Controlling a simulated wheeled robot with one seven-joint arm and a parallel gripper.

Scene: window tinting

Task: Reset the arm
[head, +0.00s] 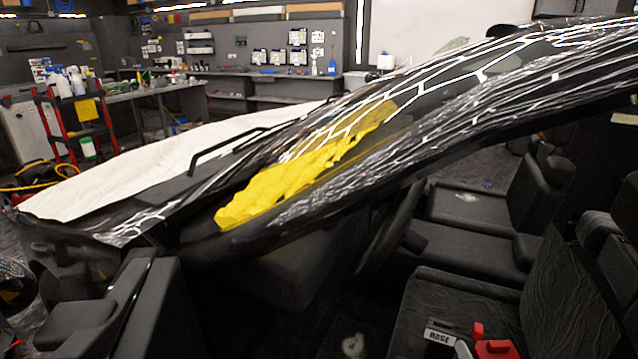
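My gripper is not in view, and no part of my arm can be made out with certainty. A car fills the foreground, with its large dark windshield (440,125) sloping up to the right and reflecting bright ceiling light lines. A crumpled yellow cloth (285,188) shows low on the windshield, near its lower edge. I cannot tell on which side of the glass it lies. A white sheet (150,168) covers the hood to the left, with a black wiper arm (225,148) beside it.
Dark car seats (480,225) fill the right side. A small block marked BASE (440,336) and red pieces (494,348) sit at the bottom right. An open door (95,310) is at the lower left. A red cart (80,125) with bottles and workbenches (260,85) stand behind.

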